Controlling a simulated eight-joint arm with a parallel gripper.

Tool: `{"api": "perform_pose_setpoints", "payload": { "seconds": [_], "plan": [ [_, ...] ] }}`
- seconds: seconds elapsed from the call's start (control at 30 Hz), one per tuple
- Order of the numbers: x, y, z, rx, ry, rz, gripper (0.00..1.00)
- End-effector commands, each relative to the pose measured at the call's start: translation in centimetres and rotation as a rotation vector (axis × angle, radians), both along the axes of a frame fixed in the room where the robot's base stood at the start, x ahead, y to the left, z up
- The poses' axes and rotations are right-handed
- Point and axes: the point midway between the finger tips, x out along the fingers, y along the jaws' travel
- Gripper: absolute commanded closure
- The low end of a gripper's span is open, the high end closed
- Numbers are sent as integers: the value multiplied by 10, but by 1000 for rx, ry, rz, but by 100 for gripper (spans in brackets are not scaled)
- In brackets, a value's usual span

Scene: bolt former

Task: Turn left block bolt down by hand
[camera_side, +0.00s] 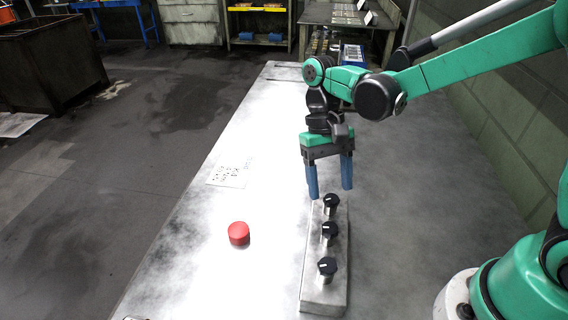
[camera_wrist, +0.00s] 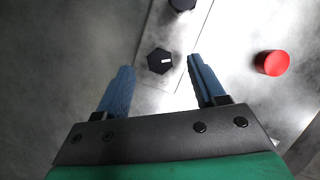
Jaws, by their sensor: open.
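A long grey metal block (camera_side: 312,270) lies on the bench and carries three upright bolts with black heads and white marks. They are the far bolt (camera_side: 330,201), the middle bolt (camera_side: 328,230) and the near bolt (camera_side: 327,267). My gripper (camera_side: 331,191) is open and empty, pointing down just above the far bolt. In the wrist view the far bolt's hexagonal head (camera_wrist: 159,61) lies in line with the gap between the blue fingertips, apart from both. The middle bolt (camera_wrist: 182,4) is cut by the top edge there. The pictures do not name which bolt is the left one.
A red round button-like piece (camera_side: 239,233) sits on the bench left of the block; it also shows in the wrist view (camera_wrist: 271,62). A marked white sheet (camera_side: 231,171) lies farther back. The bench (camera_side: 220,275) is otherwise clear around the block.

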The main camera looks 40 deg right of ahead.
Motion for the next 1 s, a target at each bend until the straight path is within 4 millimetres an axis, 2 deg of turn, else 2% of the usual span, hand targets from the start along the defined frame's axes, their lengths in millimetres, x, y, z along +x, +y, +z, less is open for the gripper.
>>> {"api": "perform_pose_setpoints", "payload": {
  "seconds": [0.3, 0.77, 0.87, 1.0],
  "plan": [
    [14, -4, 36, -1, 0, -2, 37],
    [16, -5, 43, 1, -6, 0, 37],
    [13, -8, 46, 4, -54, 6, 37],
    [5, -16, 55, 8, -224, 30, 37]
  ]
}}
